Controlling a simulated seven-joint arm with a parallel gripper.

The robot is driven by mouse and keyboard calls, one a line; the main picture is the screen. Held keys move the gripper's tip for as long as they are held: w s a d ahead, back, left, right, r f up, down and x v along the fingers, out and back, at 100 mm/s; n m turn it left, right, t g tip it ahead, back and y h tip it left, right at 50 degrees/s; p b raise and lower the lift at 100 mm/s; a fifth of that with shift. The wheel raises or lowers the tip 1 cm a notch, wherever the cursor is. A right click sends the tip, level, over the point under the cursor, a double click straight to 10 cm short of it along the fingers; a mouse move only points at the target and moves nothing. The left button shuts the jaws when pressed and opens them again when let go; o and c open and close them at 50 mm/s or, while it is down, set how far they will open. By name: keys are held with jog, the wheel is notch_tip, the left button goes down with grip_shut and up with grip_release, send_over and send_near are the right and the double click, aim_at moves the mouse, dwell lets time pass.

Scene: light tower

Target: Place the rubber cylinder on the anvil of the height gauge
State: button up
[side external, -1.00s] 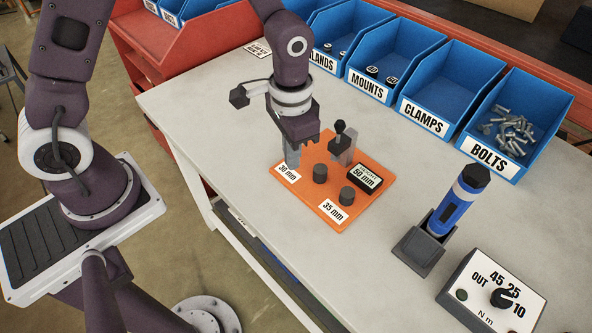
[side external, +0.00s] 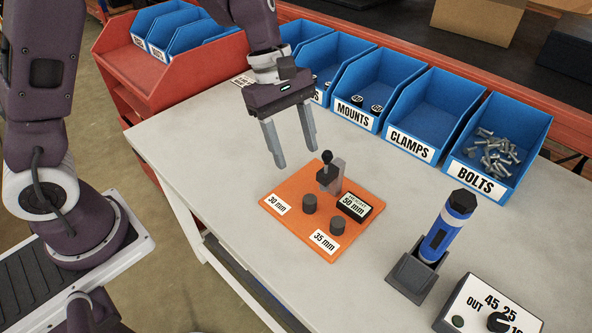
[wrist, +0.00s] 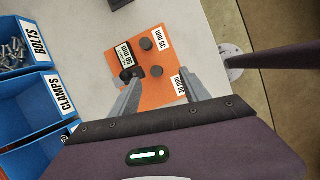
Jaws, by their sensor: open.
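Two short dark cylinders stand upright on an orange board (side external: 283,203). One cylinder (side external: 309,203) is near the middle, and the other (side external: 337,226) is beside the 35 mm label. Both also show in the wrist view, the middle one (wrist: 156,71) and the other (wrist: 146,44). The height gauge (side external: 335,176), a grey block with a black knob on top, stands at the board's back, with a 50 mm display (side external: 354,207) beside it. Its anvil is too small to make out. My gripper (side external: 296,154) is open and empty, above and behind the board's left corner.
Blue bins line the back, including a clamps bin (side external: 409,118) and a bolts bin (side external: 495,145). A blue tool (side external: 446,228) stands in a dark holder to the right, with a dial box (side external: 490,308) in front. The white table (side external: 220,143) left of the board is clear.

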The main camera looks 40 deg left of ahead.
jog(key=w+n, duration=0.2)
jog(key=n, duration=0.2)
send_near(308, 197)
notch_tip(308, 197, down, 3)
jog(key=shift+s+d+m+t+h, duration=0.3)
jog(key=shift+s, duration=0.05)
jog(key=shift+x, duration=3.5)
jog(key=shift+c, duration=0.4)
jog(key=shift+w, duration=0.1)
grip_shut()
